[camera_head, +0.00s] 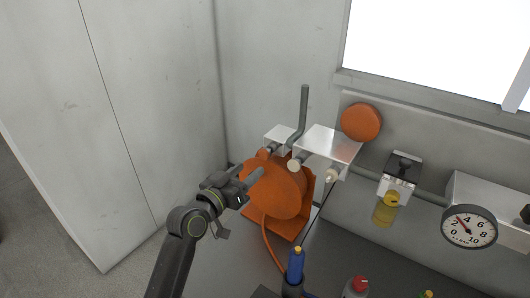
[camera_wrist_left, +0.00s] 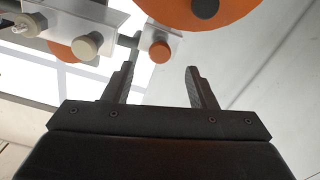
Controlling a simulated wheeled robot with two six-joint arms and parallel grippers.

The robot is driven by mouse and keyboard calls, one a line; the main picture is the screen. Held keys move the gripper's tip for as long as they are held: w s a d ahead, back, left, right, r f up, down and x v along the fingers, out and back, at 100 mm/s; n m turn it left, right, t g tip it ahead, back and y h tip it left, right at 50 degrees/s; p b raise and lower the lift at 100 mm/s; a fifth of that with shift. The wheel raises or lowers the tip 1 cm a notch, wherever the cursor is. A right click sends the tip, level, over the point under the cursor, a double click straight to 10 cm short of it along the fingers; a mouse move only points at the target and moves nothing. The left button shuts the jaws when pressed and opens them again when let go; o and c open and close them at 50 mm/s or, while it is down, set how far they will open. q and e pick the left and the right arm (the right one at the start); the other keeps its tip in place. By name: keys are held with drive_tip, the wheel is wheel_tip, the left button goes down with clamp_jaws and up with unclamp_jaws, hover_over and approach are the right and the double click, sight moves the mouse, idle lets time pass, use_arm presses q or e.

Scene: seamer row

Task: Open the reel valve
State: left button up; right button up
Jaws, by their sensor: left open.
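The orange reel (camera_head: 276,192) with its hose stands in the corner, and its edge also shows at the top of the left wrist view (camera_wrist_left: 232,12). Above it are pale metal blocks. In the left wrist view an orange knob (camera_wrist_left: 160,51) on one block lies ahead of the finger gap, with a beige knob (camera_wrist_left: 88,45) to its left. The beige knob also shows in the head view (camera_head: 295,165). I cannot tell for certain which knob is the reel valve. My left gripper (camera_head: 253,176) is open and empty, in front of the reel. My right gripper is not visible.
A grey bent pipe (camera_head: 303,112) rises above the blocks. An orange disc (camera_head: 361,122), a yellow-bowled unit (camera_head: 386,210) and a pressure gauge (camera_head: 468,227) are at the wall. A blue bottle (camera_head: 295,265) and red-capped bottle (camera_head: 356,287) stand in front. The left has bare wall.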

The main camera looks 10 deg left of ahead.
sight(263, 157)
use_arm(q)
drive_tip(key=p+x, duration=0.1)
drive_tip(key=x, duration=0.7)
drive_tip(key=shift+w+d+p, duration=0.15)
drive_tip(key=shift+w+p, duration=0.15)
drive_tip(key=shift+w, duration=0.1)
